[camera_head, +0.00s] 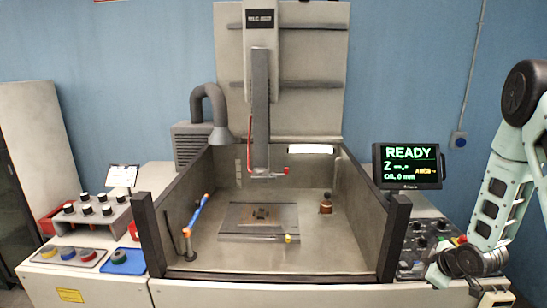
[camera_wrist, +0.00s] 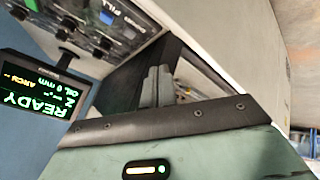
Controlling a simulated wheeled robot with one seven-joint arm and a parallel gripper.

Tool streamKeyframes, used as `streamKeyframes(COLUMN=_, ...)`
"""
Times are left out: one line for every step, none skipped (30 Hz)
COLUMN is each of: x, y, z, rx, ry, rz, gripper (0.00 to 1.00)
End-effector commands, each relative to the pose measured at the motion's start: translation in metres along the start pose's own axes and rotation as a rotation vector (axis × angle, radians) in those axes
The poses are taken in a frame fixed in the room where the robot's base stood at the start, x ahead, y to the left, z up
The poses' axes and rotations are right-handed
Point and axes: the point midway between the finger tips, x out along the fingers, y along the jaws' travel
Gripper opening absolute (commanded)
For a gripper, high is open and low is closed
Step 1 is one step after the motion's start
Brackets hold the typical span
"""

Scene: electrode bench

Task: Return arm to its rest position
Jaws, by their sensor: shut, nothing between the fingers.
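My arm (camera_head: 492,200) is folded at the right side of the head view, in front of the right-hand control panel. Its lower end hangs near the bottom right edge, and the fingers cannot be made out there. In the wrist view my gripper (camera_wrist: 158,72) shows as two grey fingers side by side, shut with nothing between them. The wrist view is tilted, with the control panel and the display beyond the fingers.
The machine tank (camera_head: 325,225) holds a flat plate (camera_head: 233,219) under the vertical head (camera_head: 261,110). A display (camera_head: 408,166) reading READY stands right of the tank, beside the control panel (camera_head: 425,228). A holder block (camera_head: 113,219) and colored rings (camera_head: 87,256) sit at left.

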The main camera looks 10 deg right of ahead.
Motion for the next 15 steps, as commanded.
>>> streamKeyframes(x=0.003, y=-0.006, z=-0.015, rx=-0.001, ry=-0.003, rz=-0.013, gripper=0.00)
streamKeyframes(x=0.003, y=-0.010, z=-0.022, rx=0.004, ry=-0.010, rz=-0.023, gripper=0.00)
streamKeyframes(x=0.003, y=-0.016, z=-0.034, rx=0.010, ry=-0.018, rz=-0.036, gripper=0.00)
streamKeyframes(x=0.002, y=-0.022, z=-0.043, rx=0.014, ry=-0.025, rz=-0.048, gripper=0.00)
streamKeyframes(x=0.002, y=-0.028, z=-0.052, rx=0.019, ry=-0.033, rz=-0.060, gripper=0.00)
streamKeyframes(x=0.000, y=-0.037, z=-0.066, rx=0.025, ry=-0.042, rz=-0.076, gripper=0.00)
streamKeyframes(x=-0.002, y=-0.044, z=-0.077, rx=0.032, ry=-0.051, rz=-0.090, gripper=0.00)
streamKeyframes(x=-0.004, y=-0.054, z=-0.088, rx=0.037, ry=-0.061, rz=-0.106, gripper=0.00)
streamKeyframes(x=-0.009, y=-0.069, z=-0.105, rx=0.045, ry=-0.075, rz=-0.130, gripper=0.00)
streamKeyframes(x=-0.013, y=-0.083, z=-0.118, rx=0.052, ry=-0.088, rz=-0.149, gripper=0.00)
streamKeyframes(x=-0.019, y=-0.099, z=-0.131, rx=0.058, ry=-0.101, rz=-0.171, gripper=0.00)
streamKeyframes(x=-0.029, y=-0.121, z=-0.147, rx=0.068, ry=-0.123, rz=-0.201, gripper=0.00)
streamKeyframes(x=-0.037, y=-0.138, z=-0.157, rx=0.075, ry=-0.141, rz=-0.224, gripper=0.00)
streamKeyframes(x=-0.047, y=-0.157, z=-0.166, rx=0.081, ry=-0.161, rz=-0.248, gripper=0.00)
streamKeyframes(x=-0.061, y=-0.180, z=-0.176, rx=0.088, ry=-0.186, rz=-0.277, gripper=0.00)
